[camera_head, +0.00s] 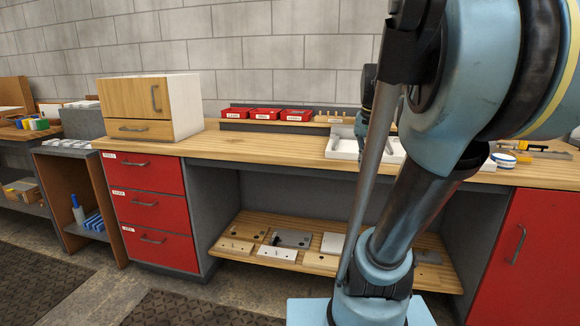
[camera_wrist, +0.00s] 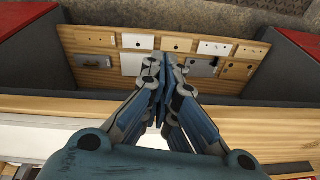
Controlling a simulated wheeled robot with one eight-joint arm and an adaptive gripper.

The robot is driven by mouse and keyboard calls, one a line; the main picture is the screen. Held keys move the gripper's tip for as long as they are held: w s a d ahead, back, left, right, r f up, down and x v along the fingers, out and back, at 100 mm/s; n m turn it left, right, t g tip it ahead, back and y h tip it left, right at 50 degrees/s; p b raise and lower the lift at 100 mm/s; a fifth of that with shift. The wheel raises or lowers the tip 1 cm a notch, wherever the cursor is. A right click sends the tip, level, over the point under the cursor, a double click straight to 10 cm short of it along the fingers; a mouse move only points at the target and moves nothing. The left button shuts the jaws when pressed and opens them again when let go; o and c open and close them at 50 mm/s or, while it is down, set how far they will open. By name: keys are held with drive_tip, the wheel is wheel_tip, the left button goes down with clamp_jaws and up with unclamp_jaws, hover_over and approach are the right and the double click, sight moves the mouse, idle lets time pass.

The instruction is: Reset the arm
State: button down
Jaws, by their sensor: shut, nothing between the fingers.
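My gripper (camera_wrist: 166,62) shows in the wrist view with its fingers closed together and nothing between them. It points at the lower shelf (camera_wrist: 92,80) under the workbench, seen past the bench top's front edge. In the head view, my arm fills the right side, and I cannot make out my gripper there. The shelf boards show there too, with a grey board (camera_head: 292,239) and a white board (camera_head: 333,243).
The workbench top (camera_head: 290,146) carries a wooden cabinet (camera_head: 137,108), red bins (camera_head: 264,114) and a white tray (camera_head: 342,147), partly behind my arm. Red drawers (camera_head: 150,212) stand below left, and a red cupboard door (camera_head: 528,250) at right. The bench top between cabinet and tray is mostly clear.

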drive_tip(key=s+a+f+n, duration=0.2)
drive_tip(key=s+f, duration=0.5)
drive_tip(key=f, duration=0.2)
drive_tip(key=s+a+f+n, duration=0.2)
drive_tip(key=s+f, duration=0.5)
drive_tip(key=f, duration=0.2)
drive_tip(key=shift+s+a+f, duration=0.2)
drive_tip(key=shift+s+f, duration=0.2)
